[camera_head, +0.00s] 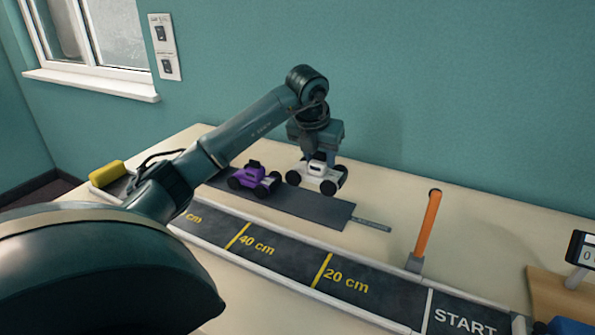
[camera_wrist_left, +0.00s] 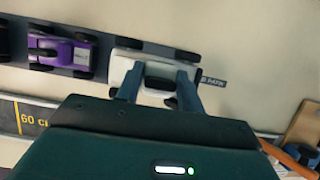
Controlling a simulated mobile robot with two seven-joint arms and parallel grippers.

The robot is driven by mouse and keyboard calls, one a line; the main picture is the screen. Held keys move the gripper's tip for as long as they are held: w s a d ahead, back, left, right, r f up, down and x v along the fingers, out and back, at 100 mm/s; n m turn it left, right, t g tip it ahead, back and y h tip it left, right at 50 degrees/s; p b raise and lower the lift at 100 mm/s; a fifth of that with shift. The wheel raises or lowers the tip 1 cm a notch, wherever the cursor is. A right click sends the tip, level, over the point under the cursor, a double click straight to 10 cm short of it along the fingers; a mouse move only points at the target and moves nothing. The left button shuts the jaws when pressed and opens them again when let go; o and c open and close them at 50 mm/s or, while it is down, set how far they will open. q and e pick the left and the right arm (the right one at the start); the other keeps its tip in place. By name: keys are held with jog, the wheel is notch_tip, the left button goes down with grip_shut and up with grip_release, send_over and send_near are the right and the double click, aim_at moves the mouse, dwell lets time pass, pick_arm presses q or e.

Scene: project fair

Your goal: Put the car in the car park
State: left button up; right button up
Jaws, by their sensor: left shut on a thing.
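A white car (camera_head: 312,176) with black wheels is held from above by my left gripper (camera_head: 317,155). In the left wrist view, the left gripper's fingers (camera_wrist_left: 158,88) are shut on the middle of the white car (camera_wrist_left: 123,68). The car park is a dark grey strip (camera_head: 325,208) behind the track; its label plate (camera_head: 372,225) lies at the right end and also shows in the left wrist view (camera_wrist_left: 213,81). The white car is at or over the strip's right part; I cannot tell whether its wheels touch. My right gripper is not in view.
A purple car (camera_head: 254,178) stands on the strip, left of the white car. The track (camera_head: 290,259) with distance marks runs in front. An orange post (camera_head: 427,225) stands beside the track, and a yellow block (camera_head: 106,173) lies at its far end.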

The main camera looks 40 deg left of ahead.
aim_at(317, 174)
pick_arm(q)
notch_tip(317, 174, down, 7)
jog(key=shift+s+r, duration=0.1)
dwell(0.3)
